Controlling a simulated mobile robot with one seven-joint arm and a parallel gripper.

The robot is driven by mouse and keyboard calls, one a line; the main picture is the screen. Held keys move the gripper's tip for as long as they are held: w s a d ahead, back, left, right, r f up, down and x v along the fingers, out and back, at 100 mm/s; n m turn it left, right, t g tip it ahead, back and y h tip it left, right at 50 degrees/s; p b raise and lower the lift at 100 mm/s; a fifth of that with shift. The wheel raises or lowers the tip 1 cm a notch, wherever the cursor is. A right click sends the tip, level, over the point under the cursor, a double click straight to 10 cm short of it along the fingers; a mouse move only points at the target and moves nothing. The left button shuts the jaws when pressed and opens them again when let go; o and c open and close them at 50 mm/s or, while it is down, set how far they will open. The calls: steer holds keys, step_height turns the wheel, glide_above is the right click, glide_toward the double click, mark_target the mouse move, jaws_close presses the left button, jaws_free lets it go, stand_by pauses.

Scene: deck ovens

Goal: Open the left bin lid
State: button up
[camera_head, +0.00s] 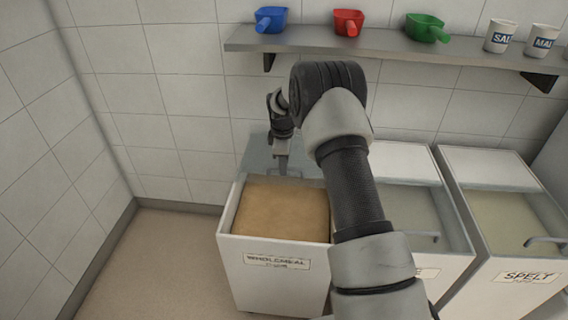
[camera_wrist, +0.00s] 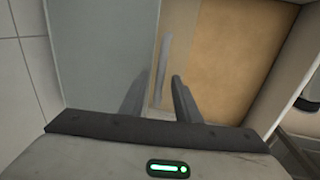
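The left bin (camera_head: 262,279), labelled WHOLEMEAL, is white and holds tan flour (camera_head: 284,211). Its translucent grey lid (camera_head: 257,158) is at the back, and most of the flour is uncovered. In the wrist view the lid (camera_wrist: 98,50) fills the left and the flour (camera_wrist: 220,70) shows at the right. My gripper (camera_head: 283,170) is at the lid's front edge, above the back of the bin. In the wrist view my gripper's fingers (camera_wrist: 160,76) are apart, with the lid's pale bar handle (camera_wrist: 166,52) in line between them. Contact with it cannot be told.
Two more bins stand to the right, the middle one (camera_head: 425,271) partly behind my arm and the SPELT one (camera_head: 520,290), both with lids down. Floor (camera_head: 165,265) at left is clear.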

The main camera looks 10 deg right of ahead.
steer(key=s+a+r+p, duration=0.1)
steer(key=s+r+p, duration=0.2)
steer(key=r, duration=1.4)
steer(key=shift+s, duration=0.15)
